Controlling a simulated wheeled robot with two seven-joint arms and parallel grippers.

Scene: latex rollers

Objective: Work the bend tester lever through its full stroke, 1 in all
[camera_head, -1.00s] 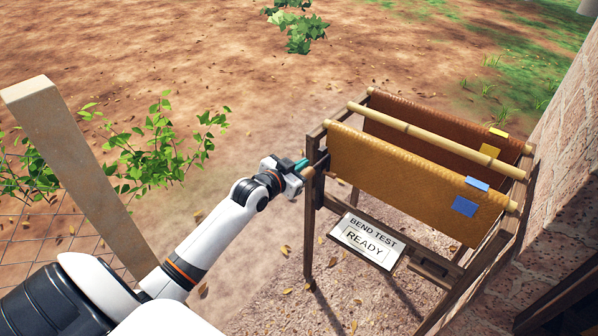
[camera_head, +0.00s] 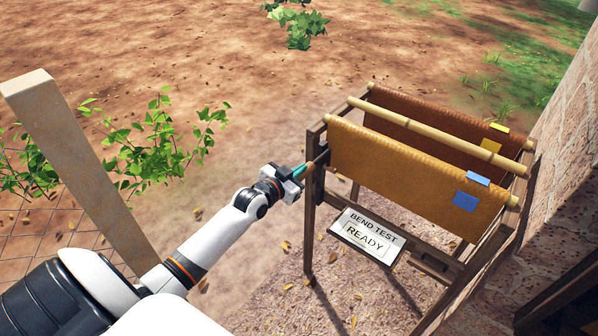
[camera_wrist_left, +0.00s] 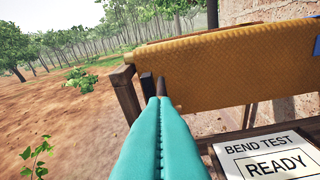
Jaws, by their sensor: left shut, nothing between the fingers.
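The bend tester is a wooden rack (camera_head: 310,225) with latex sheets hung over its bars. Its sign (camera_head: 368,239) reads "BEND TEST READY", and the sign also shows in the left wrist view (camera_wrist_left: 268,158). A short dark bar, seemingly the lever (camera_head: 321,158), stands at the rack's left end. In the left wrist view it (camera_wrist_left: 148,85) rises just beyond my fingertips, beside a brown rod end (camera_wrist_left: 168,86). My left gripper (camera_head: 302,171) is shut and empty, its teal fingers (camera_wrist_left: 160,99) together at the lever. Whether they touch it I cannot tell. My right gripper is not in view.
An ochre sheet (camera_head: 400,170) with blue tags hangs in front of a brown one (camera_head: 410,115). A wooden post (camera_head: 75,160) and wire fence stand at the left. A brick wall (camera_head: 570,150) closes the right side. Open dirt lies behind.

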